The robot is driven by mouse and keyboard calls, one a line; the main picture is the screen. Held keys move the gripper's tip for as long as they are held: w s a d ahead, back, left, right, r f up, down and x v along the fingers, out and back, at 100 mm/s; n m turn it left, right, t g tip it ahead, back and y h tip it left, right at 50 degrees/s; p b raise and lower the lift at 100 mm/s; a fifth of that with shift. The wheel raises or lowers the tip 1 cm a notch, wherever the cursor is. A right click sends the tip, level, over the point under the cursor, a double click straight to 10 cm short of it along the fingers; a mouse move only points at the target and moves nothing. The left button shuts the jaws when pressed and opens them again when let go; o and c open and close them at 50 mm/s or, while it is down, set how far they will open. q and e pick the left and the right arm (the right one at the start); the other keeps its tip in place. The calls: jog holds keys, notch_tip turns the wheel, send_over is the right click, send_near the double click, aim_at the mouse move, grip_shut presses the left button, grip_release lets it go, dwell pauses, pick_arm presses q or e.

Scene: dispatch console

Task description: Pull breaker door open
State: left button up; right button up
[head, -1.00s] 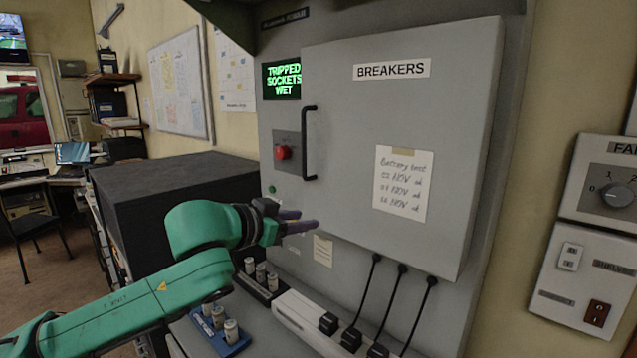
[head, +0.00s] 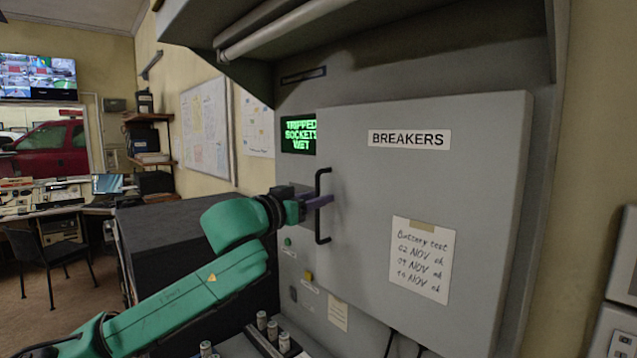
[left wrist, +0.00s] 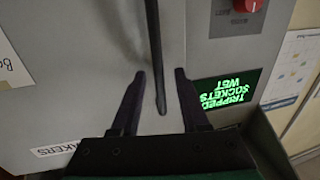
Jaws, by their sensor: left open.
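The grey breaker door (head: 430,210), labelled BREAKERS, looks shut on its panel. Its black upright bar handle (head: 318,226) is on the door's left side. My left gripper (head: 324,201) is open at the handle, its fingers partly covering the bar's middle in the head view. In the left wrist view, the handle (left wrist: 153,40) runs down between the two open fingertips (left wrist: 160,73), with a gap showing on both sides. My right gripper is in neither view.
A green-lit display (head: 299,134) reading TRIPPED SOCKETS WET is left of the door. A paper note (head: 421,260) is on the door. A black cabinet (head: 160,225) stands behind my left arm. A ledge with pale tubes (head: 275,30) overhangs above.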

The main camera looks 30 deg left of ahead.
pick_arm(q)
jog(key=shift+w+d, duration=0.1)
jog(key=shift+w, duration=0.35)
grip_shut()
dwell(1.1)
